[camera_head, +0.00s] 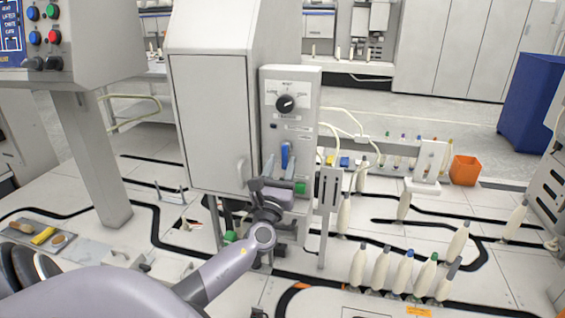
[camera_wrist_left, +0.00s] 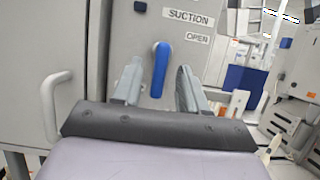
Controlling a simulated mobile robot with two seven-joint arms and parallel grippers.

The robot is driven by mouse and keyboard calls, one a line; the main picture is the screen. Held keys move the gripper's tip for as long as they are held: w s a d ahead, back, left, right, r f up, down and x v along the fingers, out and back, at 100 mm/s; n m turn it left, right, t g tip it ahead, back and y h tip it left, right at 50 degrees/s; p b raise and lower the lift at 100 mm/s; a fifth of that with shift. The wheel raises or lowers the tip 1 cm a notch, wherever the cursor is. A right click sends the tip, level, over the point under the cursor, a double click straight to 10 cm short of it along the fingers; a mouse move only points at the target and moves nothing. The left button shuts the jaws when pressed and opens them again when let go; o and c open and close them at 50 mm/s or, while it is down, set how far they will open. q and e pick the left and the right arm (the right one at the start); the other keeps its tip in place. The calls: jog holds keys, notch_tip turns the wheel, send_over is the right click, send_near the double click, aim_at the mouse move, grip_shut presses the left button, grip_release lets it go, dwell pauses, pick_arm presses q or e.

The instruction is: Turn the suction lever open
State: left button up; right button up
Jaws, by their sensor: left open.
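The suction lever is a blue handle (camera_head: 285,156) on the front of the grey machine panel in the head view. In the left wrist view the blue lever (camera_wrist_left: 160,68) stands nearly upright, below a SUCTION label and left of an OPEN label. My left gripper (camera_head: 275,166) is in front of the panel at the lever. In the left wrist view its two fingers (camera_wrist_left: 157,86) are apart, with the lever showing between them. I cannot tell whether either finger touches it. My right gripper does not show.
A black knob (camera_head: 285,103) sits above the lever on the panel. A cabinet door with a handle (camera_head: 241,172) is just left. Several white bobbins (camera_head: 382,268) stand on the right side of the floor plates. An orange bin (camera_head: 465,170) stands farther back.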

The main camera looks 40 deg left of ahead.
pick_arm(q)
jog(key=shift+w+a+r, duration=0.2)
jog(key=shift+w+a, duration=0.05)
jog(key=shift+w, duration=0.2)
grip_shut()
